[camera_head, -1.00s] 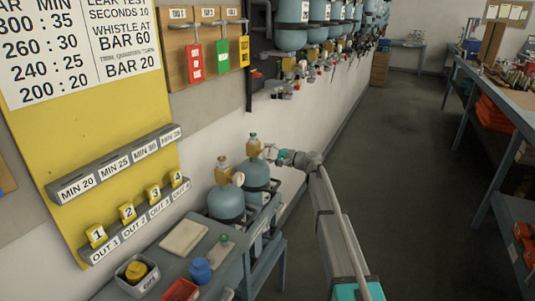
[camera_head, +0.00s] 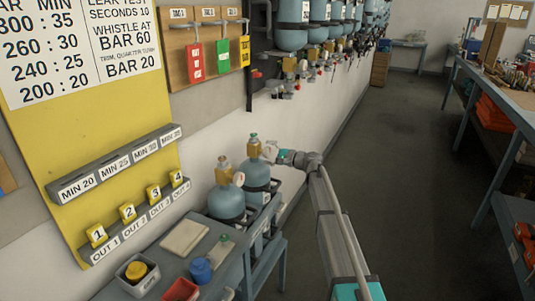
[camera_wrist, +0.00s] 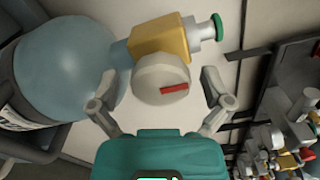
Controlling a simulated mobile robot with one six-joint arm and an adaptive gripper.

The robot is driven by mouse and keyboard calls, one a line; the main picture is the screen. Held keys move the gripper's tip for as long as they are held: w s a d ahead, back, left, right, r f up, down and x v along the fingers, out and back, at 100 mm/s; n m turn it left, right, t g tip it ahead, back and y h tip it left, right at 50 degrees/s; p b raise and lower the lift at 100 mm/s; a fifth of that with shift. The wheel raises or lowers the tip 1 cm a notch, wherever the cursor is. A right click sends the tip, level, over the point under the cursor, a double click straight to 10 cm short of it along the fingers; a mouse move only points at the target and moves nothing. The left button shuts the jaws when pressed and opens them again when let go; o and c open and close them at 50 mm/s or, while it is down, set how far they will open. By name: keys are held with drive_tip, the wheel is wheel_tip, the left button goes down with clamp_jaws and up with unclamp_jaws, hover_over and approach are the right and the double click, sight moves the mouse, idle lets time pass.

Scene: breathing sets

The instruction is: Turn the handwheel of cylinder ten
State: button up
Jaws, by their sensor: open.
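Two blue-grey cylinders with brass valves stand in a rack, a near one (camera_head: 226,202) and a far one (camera_head: 257,174). My gripper (camera_head: 272,152) is at the far cylinder's valve. In the wrist view, the cylinder (camera_wrist: 75,70) lies to the left with a brass valve block (camera_wrist: 160,40) and a green-capped end. A pale round handwheel (camera_wrist: 150,82) with a red mark faces the camera. My gripper's fingers (camera_wrist: 160,88) are open, one on each side of the handwheel, with gaps visible. The cylinder's label is cut off, so I cannot read its number.
A bench (camera_head: 165,262) with a pad, a blue jar, a red tray and a boxed yellow button is at front left. A yellow board (camera_head: 80,130) with numbered tags is on the wall. More cylinders (camera_head: 290,35) hang behind. The floor (camera_head: 410,180) to the right is clear.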

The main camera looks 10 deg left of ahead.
drive_tip(key=shift+d, duration=0.15)
drive_tip(key=v, duration=1.1)
drive_tip(key=shift+s+d, duration=0.15)
drive_tip(key=shift+d, duration=0.2)
drive_tip(key=s+d+f+n+g+h+p, duration=0.2)
drive_tip(key=s+d+f+n+h+p, duration=0.15)
drive_tip(key=s, duration=0.65)
drive_tip(key=s+d+f+n+g+h+p, duration=0.25)
drive_tip(key=s+h, duration=0.25)
drive_tip(key=s, duration=0.5)
drive_tip(key=s+d+g+h+p, duration=0.1)
drive_tip(key=s+d+h+p, duration=0.2)
drive_tip(key=s+d, duration=0.3)
drive_tip(key=s+d+n+h+p, duration=0.1)
drive_tip(key=s+d+h+p, duration=0.2)
drive_tip(key=s, duration=0.8)
drive_tip(key=d+h, duration=0.2)
drive_tip(key=d, duration=0.1)
drive_tip(key=shift+s+f+g, duration=0.15)
drive_tip(key=shift+f+g, duration=0.1)
drive_tip(key=shift+g, duration=0.1)
